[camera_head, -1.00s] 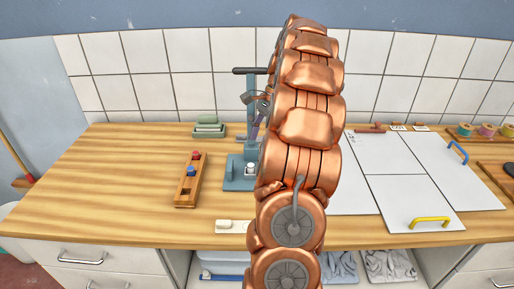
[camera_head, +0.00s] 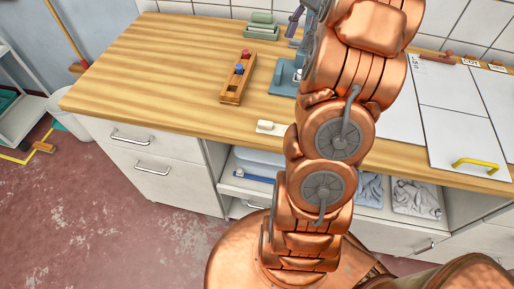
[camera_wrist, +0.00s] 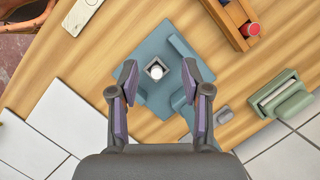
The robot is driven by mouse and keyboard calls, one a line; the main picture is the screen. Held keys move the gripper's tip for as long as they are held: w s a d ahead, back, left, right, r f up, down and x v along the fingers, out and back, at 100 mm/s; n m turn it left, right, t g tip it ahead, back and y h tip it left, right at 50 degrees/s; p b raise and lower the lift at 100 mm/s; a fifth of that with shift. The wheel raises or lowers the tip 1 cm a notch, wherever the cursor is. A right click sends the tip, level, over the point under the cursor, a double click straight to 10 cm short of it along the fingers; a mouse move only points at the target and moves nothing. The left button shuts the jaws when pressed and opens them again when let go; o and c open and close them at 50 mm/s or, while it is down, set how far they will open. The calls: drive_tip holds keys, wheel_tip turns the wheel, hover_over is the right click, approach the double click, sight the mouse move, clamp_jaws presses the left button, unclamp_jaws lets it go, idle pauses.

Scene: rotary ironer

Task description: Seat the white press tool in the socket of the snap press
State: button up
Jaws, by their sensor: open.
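The snap press is teal; its base (camera_head: 284,78) shows in the head view, partly hidden by my arm. In the wrist view the base (camera_wrist: 158,40) lies below my gripper, with a square pale-rimmed socket (camera_wrist: 147,71) near its middle. A pale round top, seemingly the white press tool (camera_wrist: 157,71), shows inside the socket's dark opening; how deep it sits I cannot tell. My gripper (camera_wrist: 160,86) is open and empty, its fingers apart on either side of the socket in the picture. Its height above the socket is unclear.
A wooden rack (camera_head: 232,93) with a red-topped and a blue-topped tool stands left of the press. A green block-like item (camera_head: 262,27) is behind. A small white piece (camera_head: 268,127) lies near the counter's front edge. White panels (camera_head: 470,130) lie right.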

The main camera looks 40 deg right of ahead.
drive_tip(key=s+a+f+n+g+h, duration=0.15)
drive_tip(key=a+n, duration=0.25)
drive_tip(key=a, duration=0.7)
drive_tip(key=s+a+r+n+g, duration=0.1)
drive_tip(key=s+a+n, duration=0.3)
drive_tip(key=a, duration=0.6)
drive_tip(key=s+a+f+n+h, duration=0.1)
drive_tip(key=s+a+f+n, duration=0.3)
drive_tip(key=s, duration=0.4)
drive_tip(key=s+a+f+n+h, duration=0.1)
drive_tip(key=s+a+f+n, duration=0.3)
drive_tip(key=s+a+n, duration=0.2)
drive_tip(key=shift+s+f+h, duration=0.25)
drive_tip(key=shift+s+h, duration=0.1)
drive_tip(key=shift+s, duration=0.55)
